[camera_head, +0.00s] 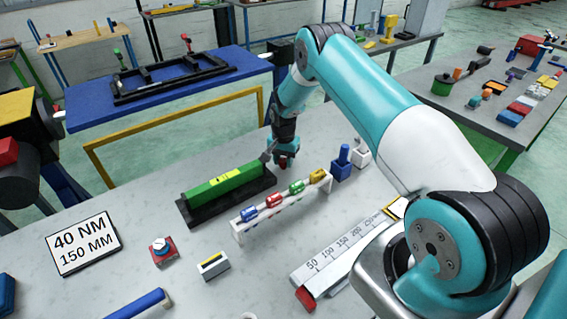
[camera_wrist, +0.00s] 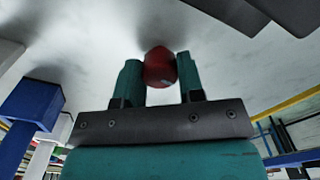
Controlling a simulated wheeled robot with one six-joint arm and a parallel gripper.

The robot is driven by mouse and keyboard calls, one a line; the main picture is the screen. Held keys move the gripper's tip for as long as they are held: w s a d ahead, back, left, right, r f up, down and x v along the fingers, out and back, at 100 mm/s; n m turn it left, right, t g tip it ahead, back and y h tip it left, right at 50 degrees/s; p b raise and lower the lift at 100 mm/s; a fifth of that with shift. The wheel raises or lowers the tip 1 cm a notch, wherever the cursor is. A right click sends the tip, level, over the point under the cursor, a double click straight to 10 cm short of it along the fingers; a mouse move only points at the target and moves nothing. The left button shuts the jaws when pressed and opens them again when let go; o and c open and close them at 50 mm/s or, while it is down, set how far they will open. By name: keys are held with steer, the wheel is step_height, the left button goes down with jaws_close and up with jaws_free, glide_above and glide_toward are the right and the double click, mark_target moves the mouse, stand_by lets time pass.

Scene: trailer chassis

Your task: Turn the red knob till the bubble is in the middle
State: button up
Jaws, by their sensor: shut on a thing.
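The red knob (camera_wrist: 160,68) is between the two green fingers of my gripper (camera_wrist: 157,64) in the wrist view, with the jaws shut on it. In the head view my gripper (camera_head: 284,155) points down at the far right end of the level, and a bit of red shows under it. The green spirit level (camera_head: 205,192) lies on a long black base (camera_head: 196,216). Its yellow vial (camera_head: 225,176) is on the top near the middle. The bubble is too small to make out. The fingers hide part of the knob.
A white rack (camera_head: 240,232) with several coloured pieces stands just in front of the level. A blue holder (camera_head: 342,166) is right of my gripper. A sign (camera_head: 83,243) lies at left. The grey bench is clear behind the level.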

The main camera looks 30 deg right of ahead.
mark_target(284, 160)
steer(key=n+b, duration=0.5)
steer(key=shift+f, duration=0.2)
steer(key=n+b, duration=0.2)
steer(key=n, duration=0.3)
steer(key=shift+r+b, duration=0.2)
steer(key=shift+b, duration=0.2)
steer(key=o, duration=0.9)
steer(key=shift+r, duration=0.1)
step_height(284, 160, up, 17)
steer(key=b, duration=0.3)
steer(key=shift+r, duration=0.15)
